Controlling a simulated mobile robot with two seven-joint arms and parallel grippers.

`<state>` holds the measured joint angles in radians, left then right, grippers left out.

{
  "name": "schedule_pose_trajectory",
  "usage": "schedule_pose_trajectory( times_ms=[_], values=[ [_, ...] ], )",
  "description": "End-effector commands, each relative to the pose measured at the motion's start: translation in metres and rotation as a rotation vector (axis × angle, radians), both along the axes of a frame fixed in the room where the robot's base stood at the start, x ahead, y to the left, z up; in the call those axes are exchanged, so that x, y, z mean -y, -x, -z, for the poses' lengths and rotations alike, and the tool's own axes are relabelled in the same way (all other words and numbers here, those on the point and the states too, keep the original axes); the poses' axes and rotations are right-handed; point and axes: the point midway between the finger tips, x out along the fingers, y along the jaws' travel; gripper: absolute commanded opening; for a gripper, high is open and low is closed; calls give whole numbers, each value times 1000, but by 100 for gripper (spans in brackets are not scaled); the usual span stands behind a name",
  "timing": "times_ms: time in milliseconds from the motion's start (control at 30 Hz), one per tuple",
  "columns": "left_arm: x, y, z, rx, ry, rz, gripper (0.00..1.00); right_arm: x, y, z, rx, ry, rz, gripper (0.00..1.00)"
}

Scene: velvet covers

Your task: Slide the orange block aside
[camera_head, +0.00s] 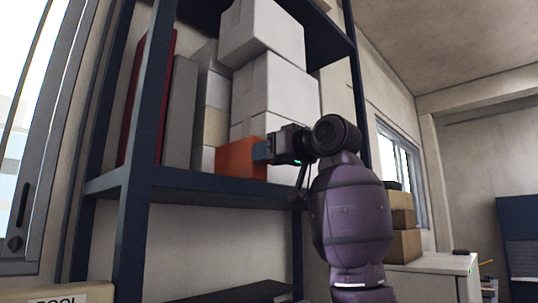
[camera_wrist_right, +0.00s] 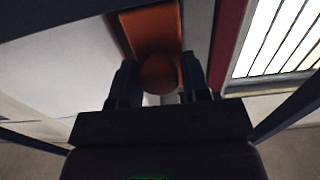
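The orange block (camera_head: 240,158) stands on the dark blue shelf (camera_head: 215,184), in front of white boxes. My right gripper (camera_head: 262,150) reaches in from the right, its fingertips at the block's right side. In the right wrist view, the orange block (camera_wrist_right: 150,25) lies straight ahead, with a rounded orange part (camera_wrist_right: 158,73) between the two fingers (camera_wrist_right: 158,78). Whether the fingers press on this part is too dark to tell. My left gripper is not in view.
White boxes (camera_head: 262,85) are stacked behind and above the block. A grey upright panel (camera_head: 180,110) and a red one (camera_head: 150,100) stand to its left. A dark blue shelf post (camera_head: 140,170) rises at the left front. Brown boxes (camera_head: 402,220) sit on a cabinet at right.

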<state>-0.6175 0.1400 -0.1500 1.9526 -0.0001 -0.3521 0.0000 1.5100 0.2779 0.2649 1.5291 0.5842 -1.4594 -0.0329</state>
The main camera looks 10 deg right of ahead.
Motion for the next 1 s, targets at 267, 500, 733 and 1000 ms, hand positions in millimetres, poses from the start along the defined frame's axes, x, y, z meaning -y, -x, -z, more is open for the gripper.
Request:
schedule_pose_trajectory(
  times_ms=[267, 500, 733, 1000],
  values=[
    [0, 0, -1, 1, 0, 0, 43, 0, 0, 0, 0, 0, 0, 0],
    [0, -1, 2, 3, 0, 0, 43, -5, 4, 0, 1, 0, 0, 0],
    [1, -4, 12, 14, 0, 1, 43, -40, 27, 3, 4, 3, -2, 0],
    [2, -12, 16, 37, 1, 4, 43, -103, 68, 2, 2, 3, -3, 0]
  ],
)
